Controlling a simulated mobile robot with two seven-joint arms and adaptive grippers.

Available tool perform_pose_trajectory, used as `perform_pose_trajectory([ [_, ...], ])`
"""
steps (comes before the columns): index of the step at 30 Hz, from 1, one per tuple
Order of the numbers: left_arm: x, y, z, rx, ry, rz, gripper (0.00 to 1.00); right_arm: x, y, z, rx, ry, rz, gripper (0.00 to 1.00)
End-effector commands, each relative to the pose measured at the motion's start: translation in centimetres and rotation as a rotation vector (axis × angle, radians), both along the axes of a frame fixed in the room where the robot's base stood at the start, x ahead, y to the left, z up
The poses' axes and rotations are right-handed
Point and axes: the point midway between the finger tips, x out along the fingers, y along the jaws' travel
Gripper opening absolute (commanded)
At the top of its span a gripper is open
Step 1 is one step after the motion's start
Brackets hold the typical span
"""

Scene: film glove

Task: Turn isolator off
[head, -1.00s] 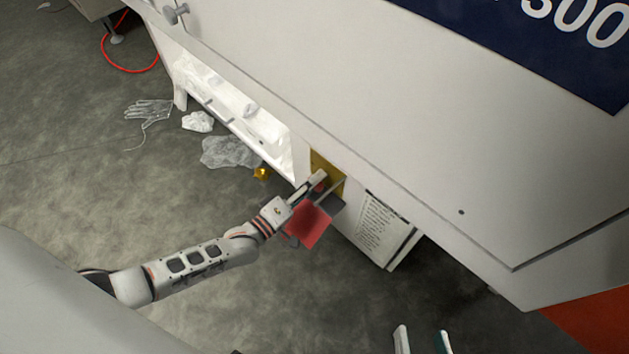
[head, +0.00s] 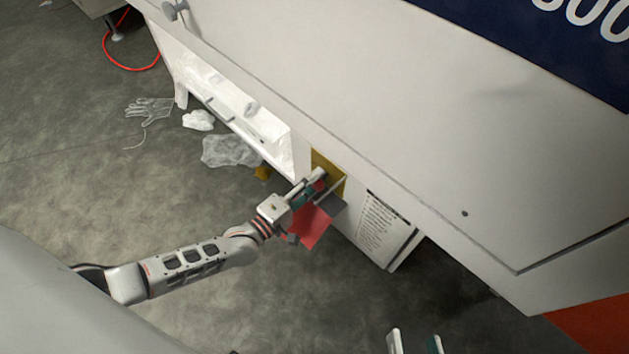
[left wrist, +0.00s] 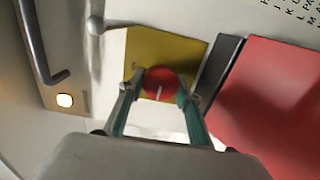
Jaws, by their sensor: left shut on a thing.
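The isolator is a round red knob (left wrist: 161,83) with a pale line on its face, mounted on a yellow plate (left wrist: 188,55). The yellow plate also shows in the head view (head: 327,168) on the machine's side. My left gripper (left wrist: 158,92) has its two fingers on either side of the red knob and is shut on it. In the head view my left gripper (head: 318,183) reaches the plate and hides most of the knob. The pale line on the knob runs nearly up and down in the left wrist view. A pair of fingertips (head: 415,342), seemingly my right gripper, shows apart at the bottom edge.
A red panel (left wrist: 270,95) with a dark edge stands beside the yellow plate. A dark handle bar (left wrist: 42,45) and a lit button (left wrist: 65,100) are at left. A printed sheet (head: 381,229) hangs right of the plate. Clear film (head: 228,151) and a glove (head: 149,110) lie on the floor.

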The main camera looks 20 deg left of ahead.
Motion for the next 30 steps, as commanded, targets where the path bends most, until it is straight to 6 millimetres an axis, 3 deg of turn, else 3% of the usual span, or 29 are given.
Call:
perform_pose_trajectory([
  [2,0.0,0.0,0.0,-0.002,0.001,0.0,0.12,0.0,0.0,0.0,-0.002,0.001,0.0,0.4],
  [3,0.0,0.0,0.0,-0.002,0.001,0.0,0.39,0.0,0.0,0.0,-0.002,0.001,0.0,0.4],
  [5,0.0,0.0,0.0,-0.002,0.001,0.0,0.5,0.0,0.0,0.0,-0.002,0.002,0.0,0.4],
  [17,-0.4,0.2,-0.1,0.0,0.001,0.0,0.5,0.0,-0.1,-0.1,-0.005,0.001,-0.002,0.4],
  [23,-3.1,1.1,-0.2,0.0,0.003,-0.001,0.5,0.0,-0.1,-0.1,-0.004,0.001,-0.001,0.4],
  [30,-7.7,2.8,-0.1,0.0,0.003,0.0,0.5,0.0,-0.1,0.0,-0.004,0.0,0.0,0.4],
])
